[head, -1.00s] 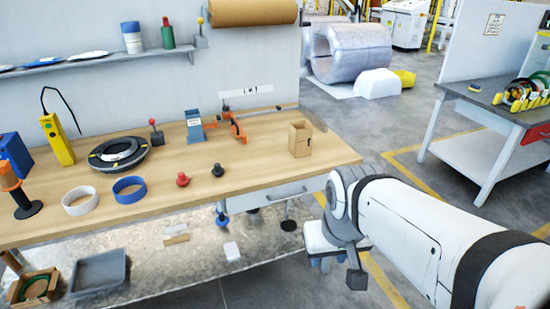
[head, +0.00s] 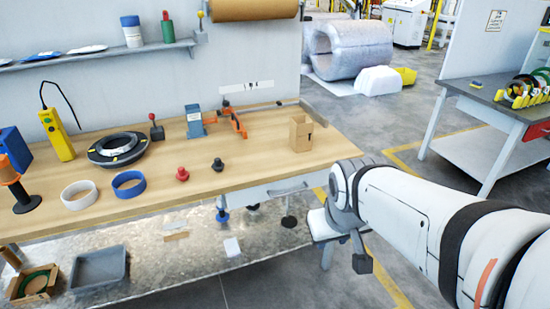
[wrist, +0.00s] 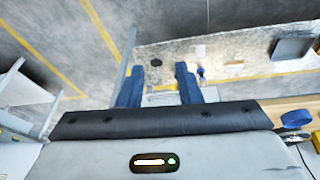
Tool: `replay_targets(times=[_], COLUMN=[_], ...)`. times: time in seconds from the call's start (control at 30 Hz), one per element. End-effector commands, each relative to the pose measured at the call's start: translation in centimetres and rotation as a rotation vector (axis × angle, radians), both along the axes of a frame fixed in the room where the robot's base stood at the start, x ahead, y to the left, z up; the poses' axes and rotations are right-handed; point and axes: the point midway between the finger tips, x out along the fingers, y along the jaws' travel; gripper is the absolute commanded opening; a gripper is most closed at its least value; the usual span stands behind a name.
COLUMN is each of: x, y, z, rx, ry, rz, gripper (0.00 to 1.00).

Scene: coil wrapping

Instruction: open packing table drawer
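The packing table (head: 240,165) has a wooden top. Its pale drawer front (head: 270,192) shows under the right part of the front edge and looks closed. The drawer's right end is near my arm. In the head view my arm reaches in from the right to the table's front right corner, and my gripper's fingertips cannot be made out there. In the wrist view my gripper (wrist: 160,86) has its two blue fingers apart, with a clear gap. A pale, yellowish strip shows between them, too small to identify. No grip on the drawer can be seen.
A cardboard box (head: 300,134) stands near the table's right end. Red (head: 182,174) and black (head: 218,165) knobs and blue (head: 129,184) and white (head: 79,195) rings lie on top. A grey bin (head: 100,268) is on the lower shelf. Floor lies open to the right.

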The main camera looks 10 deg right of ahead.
Motion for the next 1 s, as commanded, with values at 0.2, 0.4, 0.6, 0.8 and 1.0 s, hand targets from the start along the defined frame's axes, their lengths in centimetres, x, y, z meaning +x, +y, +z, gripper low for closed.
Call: replay_targets(times=[0.2, 0.4, 0.6, 0.8, 1.0], x=[11.7, 21.8, 29.0, 32.0, 33.1], y=[-2.4, -3.1, -2.1, -0.9, -0.4], z=[-8.0, -14.0, -20.0, -23.2, -23.7], rx=[-0.238, -0.513, -0.786, -0.973, -1.028], ry=[-0.254, -0.507, -0.754, -0.932, -0.986], rz=[0.349, 0.717, 1.037, 1.203, 1.242], gripper=[0.32, 0.32, 0.32, 0.32, 0.32])
